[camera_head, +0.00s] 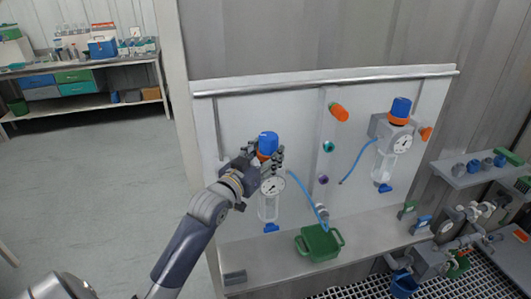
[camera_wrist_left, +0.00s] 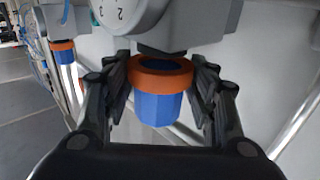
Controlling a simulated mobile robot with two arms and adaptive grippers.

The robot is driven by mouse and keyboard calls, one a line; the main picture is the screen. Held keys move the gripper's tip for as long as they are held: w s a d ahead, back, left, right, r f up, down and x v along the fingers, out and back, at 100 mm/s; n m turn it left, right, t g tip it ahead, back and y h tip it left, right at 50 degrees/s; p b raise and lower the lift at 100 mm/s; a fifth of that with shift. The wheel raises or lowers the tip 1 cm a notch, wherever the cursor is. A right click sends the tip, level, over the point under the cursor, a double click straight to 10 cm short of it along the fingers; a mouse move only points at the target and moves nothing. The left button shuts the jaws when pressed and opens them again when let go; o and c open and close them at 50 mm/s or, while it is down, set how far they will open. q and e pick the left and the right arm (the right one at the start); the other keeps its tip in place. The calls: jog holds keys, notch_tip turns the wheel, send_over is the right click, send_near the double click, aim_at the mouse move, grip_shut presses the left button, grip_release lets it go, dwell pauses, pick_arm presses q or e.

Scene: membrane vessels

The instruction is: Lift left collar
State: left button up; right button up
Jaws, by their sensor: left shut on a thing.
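The left vessel on the white panel has a blue knob (camera_head: 268,142) on top, an orange collar (camera_head: 263,156) under it and a round gauge (camera_head: 272,186) below. My left gripper (camera_head: 265,160) is at the collar, its fingers on either side. In the left wrist view, the orange collar (camera_wrist_left: 160,72) and blue knob (camera_wrist_left: 157,106) sit between the two fingers of my left gripper (camera_wrist_left: 162,85), which is shut on the collar. The grey vessel head (camera_wrist_left: 190,35) is close beside the collar. In the head view the fingers partly hide the collar. My right gripper is out of view.
A second vessel with a blue knob (camera_head: 401,107) and orange collar (camera_head: 399,121) hangs on the panel at right. A green tub (camera_head: 319,243) stands on the ledge (camera_head: 270,262) below. Blue hoses (camera_head: 307,194) hang near the left vessel. Grey pipework stands at the lower right.

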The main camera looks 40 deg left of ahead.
pick_arm(q)
jog(key=o, duration=1.5)
jog(key=shift+r, duration=0.35)
jog(key=shift+o, duration=0.2)
jog(key=shift+f, duration=0.15)
jog(key=shift+s, duration=0.15)
jog(key=s, duration=1.1)
jog(key=shift+s+d, duration=0.4)
jog(key=shift+d, duration=0.05)
